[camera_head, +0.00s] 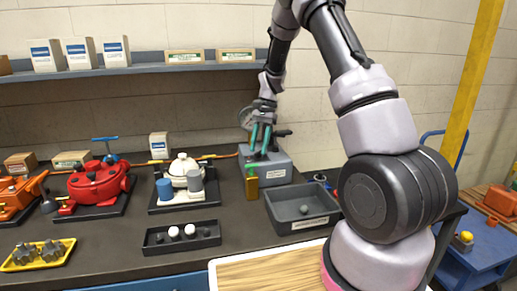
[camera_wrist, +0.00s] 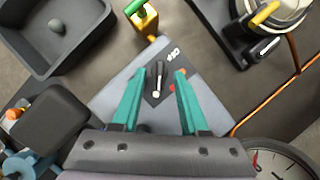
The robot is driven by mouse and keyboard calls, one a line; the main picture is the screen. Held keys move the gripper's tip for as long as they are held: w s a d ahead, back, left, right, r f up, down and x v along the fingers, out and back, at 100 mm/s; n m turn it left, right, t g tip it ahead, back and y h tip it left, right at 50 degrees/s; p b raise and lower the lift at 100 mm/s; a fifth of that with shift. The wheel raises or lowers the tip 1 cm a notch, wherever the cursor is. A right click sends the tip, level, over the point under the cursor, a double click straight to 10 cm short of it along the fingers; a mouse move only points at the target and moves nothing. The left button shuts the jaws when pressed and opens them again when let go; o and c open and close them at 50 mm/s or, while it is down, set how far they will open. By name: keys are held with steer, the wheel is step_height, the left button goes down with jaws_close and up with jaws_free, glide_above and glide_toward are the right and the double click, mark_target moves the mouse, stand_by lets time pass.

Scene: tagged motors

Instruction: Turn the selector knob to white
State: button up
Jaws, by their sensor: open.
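The selector box (camera_head: 280,170) is a grey block with a sloped face, on the bench in the head view. In the wrist view its grey face (camera_wrist: 112,103) carries a dark plate with a black selector knob (camera_wrist: 158,78). The knob has a pale tip at its lower end, and a red dot lies to its right. In the head view my gripper (camera_head: 259,153) is just above the box, hiding the knob.
A yellow block with a green top (camera_head: 252,182) stands close in front of the box. A dark grey bin (camera_head: 303,221) is at its right front. A white motor unit (camera_head: 185,172) stands left. A round gauge (camera_wrist: 280,163) and orange cable lie near the box.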

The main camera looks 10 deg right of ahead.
steer(key=v, duration=1)
steer(key=shift+a, duration=0.1)
